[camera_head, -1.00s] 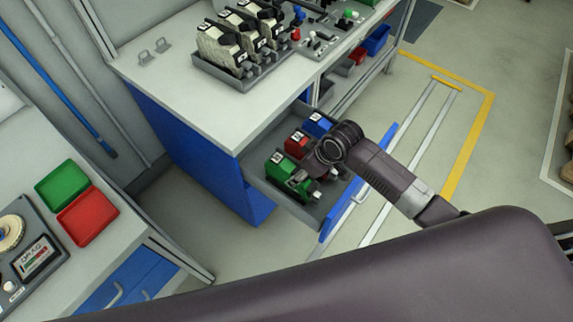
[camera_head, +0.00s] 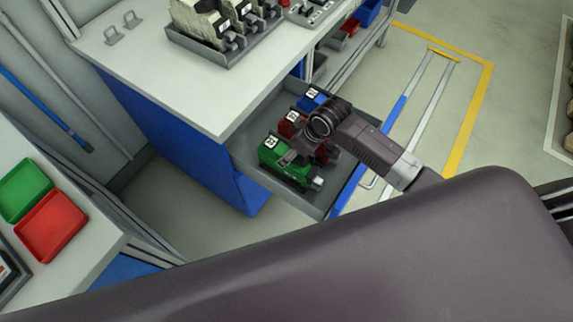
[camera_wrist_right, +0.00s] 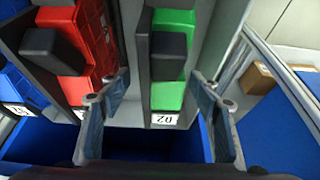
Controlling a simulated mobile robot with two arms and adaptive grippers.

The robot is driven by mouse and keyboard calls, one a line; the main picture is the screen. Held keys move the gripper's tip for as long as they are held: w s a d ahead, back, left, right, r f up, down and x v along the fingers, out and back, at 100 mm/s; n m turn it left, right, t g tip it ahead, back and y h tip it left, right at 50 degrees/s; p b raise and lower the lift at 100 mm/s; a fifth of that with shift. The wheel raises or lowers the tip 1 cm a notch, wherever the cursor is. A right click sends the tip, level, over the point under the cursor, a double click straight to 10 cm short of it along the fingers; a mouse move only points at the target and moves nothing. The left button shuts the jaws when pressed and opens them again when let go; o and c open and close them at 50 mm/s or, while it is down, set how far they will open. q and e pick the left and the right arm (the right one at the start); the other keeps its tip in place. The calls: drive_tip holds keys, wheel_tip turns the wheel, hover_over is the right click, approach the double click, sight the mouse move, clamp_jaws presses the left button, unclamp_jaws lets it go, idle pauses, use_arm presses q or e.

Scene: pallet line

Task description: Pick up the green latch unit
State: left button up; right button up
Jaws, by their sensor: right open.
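The green latch unit (camera_head: 284,168) lies in the open drawer (camera_head: 325,197), nearest the front of the picture, with a white label on its end. In the right wrist view the green latch unit (camera_wrist_right: 168,97) has a dark block on its top. My right gripper (camera_head: 290,156) is over the unit, hiding part of it. In the right wrist view its open fingers (camera_wrist_right: 158,88) stand to either side of the green unit, with a gap on each side. I cannot tell whether they reach down beside it. My left gripper is not in view.
A red unit (camera_head: 288,128) and a blue unit (camera_head: 310,103) lie beside the green one in the drawer. The bench top (camera_head: 190,100) overhangs the drawer's left side. A red tray (camera_head: 50,227) and a green tray (camera_head: 25,190) are on another surface at left.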

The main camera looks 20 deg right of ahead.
drive_tip(key=shift+x, duration=4)
drive_tip(key=shift+s+a, duration=0.1)
drive_tip(key=shift+a, duration=0.1)
drive_tip(key=shift+c, duration=0.3)
drive_tip(key=shift+r, duration=0.1)
drive_tip(key=c, duration=1.5)
wheel_tip(320, 180, up, 20)
drive_tip(key=shift+p, duration=0.35)
